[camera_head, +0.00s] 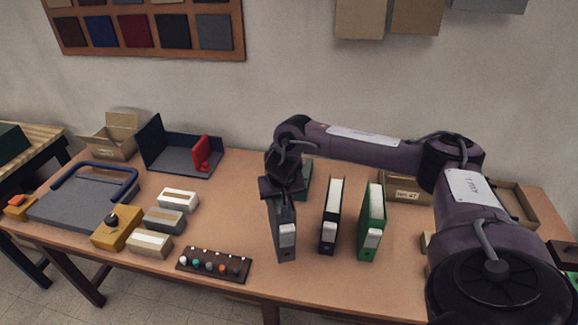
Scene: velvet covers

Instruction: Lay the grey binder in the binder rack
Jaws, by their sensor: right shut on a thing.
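The grey binder (284,232) is upright near the middle of the table, with its pale label facing me. My right gripper (282,194) is shut on its top edge from above. I cannot tell whether the binder's base touches the table. What looks like the binder rack (178,162), a dark blue open holder with a tall left side, stands at the back left. A red upright piece (202,153) is at its right end. The rack is to the left of and behind the gripper. My left gripper is not in view.
A black binder (330,216) and a green binder (372,222) stand to the right. A dark green thing (306,178) is partly hidden behind the gripper. Several blocks (164,220), a peg strip (214,264) and a grey board with a blue handle (85,198) lie left.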

